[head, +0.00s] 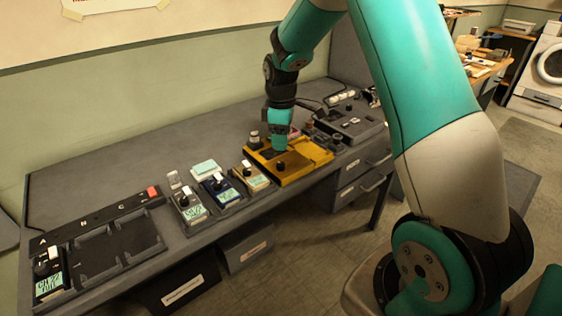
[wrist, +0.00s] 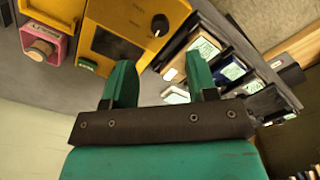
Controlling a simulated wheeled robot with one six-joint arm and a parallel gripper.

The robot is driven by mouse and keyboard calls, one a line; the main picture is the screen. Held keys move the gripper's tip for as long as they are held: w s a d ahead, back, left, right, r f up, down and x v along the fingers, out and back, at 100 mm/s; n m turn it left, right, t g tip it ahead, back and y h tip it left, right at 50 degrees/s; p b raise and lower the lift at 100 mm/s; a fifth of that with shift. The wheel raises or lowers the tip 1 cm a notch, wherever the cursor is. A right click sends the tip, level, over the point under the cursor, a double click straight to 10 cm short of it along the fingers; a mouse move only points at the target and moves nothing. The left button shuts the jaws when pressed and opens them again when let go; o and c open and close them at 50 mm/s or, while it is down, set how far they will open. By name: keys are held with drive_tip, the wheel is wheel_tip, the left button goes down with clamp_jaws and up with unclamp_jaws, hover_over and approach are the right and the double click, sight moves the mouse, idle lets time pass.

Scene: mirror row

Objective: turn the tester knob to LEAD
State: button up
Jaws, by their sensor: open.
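The yellow tester (head: 309,153) sits on the grey bench in the head view, and it also shows at the top of the wrist view (wrist: 134,66). Its round black knob (wrist: 160,24) has a light pointer mark; the knob also shows in the head view (head: 281,166). A dark screen (wrist: 115,45) lies beside the knob. The LEAD marking is too small to read. My gripper (wrist: 160,78) is open and empty, with its two green fingers apart. In the head view my gripper (head: 280,148) hangs over the tester's back part, apart from the knob.
Several small pedal-like boxes, including a blue one (head: 218,189), stand left of the tester. A pink block with a knob (wrist: 45,42) and a grey device (head: 350,122) stand on its other side. A dark tray (head: 105,250) lies at the far left. The bench's back is clear.

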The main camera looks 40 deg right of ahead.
sight(281, 164)
wheel_tip(281, 164, down, 8)
drive_tip(key=shift+f, duration=0.2)
drive_tip(key=shift+c, duration=0.2)
drive_tip(key=c, duration=0.9)
